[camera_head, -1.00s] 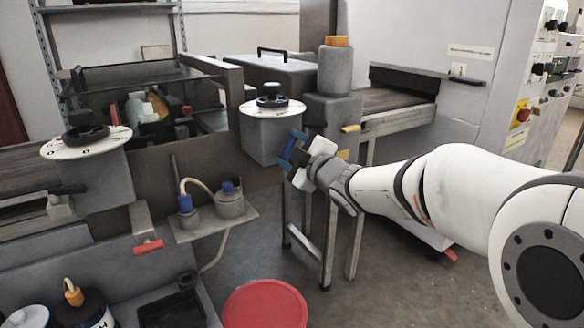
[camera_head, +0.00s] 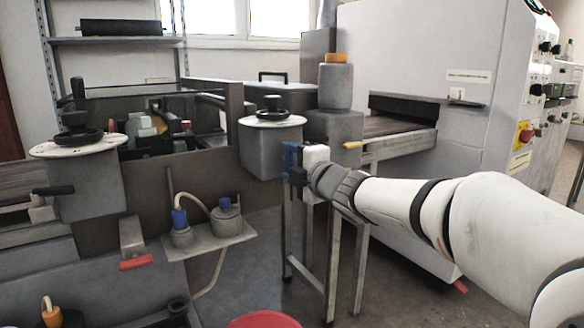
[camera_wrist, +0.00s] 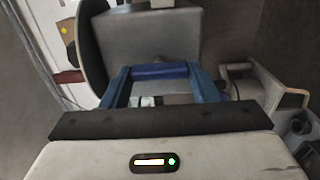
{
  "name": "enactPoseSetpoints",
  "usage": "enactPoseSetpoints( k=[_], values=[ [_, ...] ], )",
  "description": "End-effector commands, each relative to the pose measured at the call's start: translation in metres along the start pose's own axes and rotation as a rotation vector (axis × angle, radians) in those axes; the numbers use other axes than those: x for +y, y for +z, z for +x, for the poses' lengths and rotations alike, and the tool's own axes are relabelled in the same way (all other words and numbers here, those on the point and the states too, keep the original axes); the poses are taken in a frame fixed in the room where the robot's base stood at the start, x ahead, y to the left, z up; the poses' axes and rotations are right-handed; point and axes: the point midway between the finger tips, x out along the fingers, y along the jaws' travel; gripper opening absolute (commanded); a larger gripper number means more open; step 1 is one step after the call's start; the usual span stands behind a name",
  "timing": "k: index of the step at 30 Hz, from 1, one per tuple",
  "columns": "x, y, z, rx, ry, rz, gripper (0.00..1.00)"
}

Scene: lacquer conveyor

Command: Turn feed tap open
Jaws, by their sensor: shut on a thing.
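My gripper (camera_head: 292,158) has blue fingers and is at the lower right of a grey box (camera_head: 262,150) with a white dial plate and black knob on top. In the wrist view my gripper (camera_wrist: 161,72) is shut on a dark blue handle (camera_wrist: 160,71), which spans from finger to finger just in front of the grey box (camera_wrist: 150,38). This handle appears to be the feed tap's; no label shows. In the head view the fingers and wrist hide most of it, and its mount cannot be made out.
A second dial box (camera_head: 88,185) with a black lever (camera_head: 53,190) stands left, above a red lever (camera_head: 136,262). Metal stand legs (camera_head: 330,260) are below my wrist. A red round top (camera_head: 264,321) is at the bottom edge.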

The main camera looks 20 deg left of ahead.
Motion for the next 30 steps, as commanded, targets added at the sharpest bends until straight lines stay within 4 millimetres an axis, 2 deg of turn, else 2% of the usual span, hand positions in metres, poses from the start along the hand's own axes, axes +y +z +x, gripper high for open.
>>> enactPoseSetpoints(
  k=[12,13,18,21,27,30],
  values=[
    [-0.0007,0.0009,-0.0002,-0.002,-0.002,-0.009,0.32],
    [-0.0007,0.0009,-0.0002,-0.002,-0.002,-0.009,0.57],
    [-0.0005,0.0005,-0.0001,-0.001,-0.002,-0.008,0.71],
    [-0.0004,0.0004,0.0,-0.001,-0.001,-0.008,0.76],
    [0.0,0.0002,-0.0007,0.0,-0.001,-0.007,0.76],
    [0.0009,0.0006,-0.0075,-0.001,-0.001,-0.007,0.76]
  ],
)
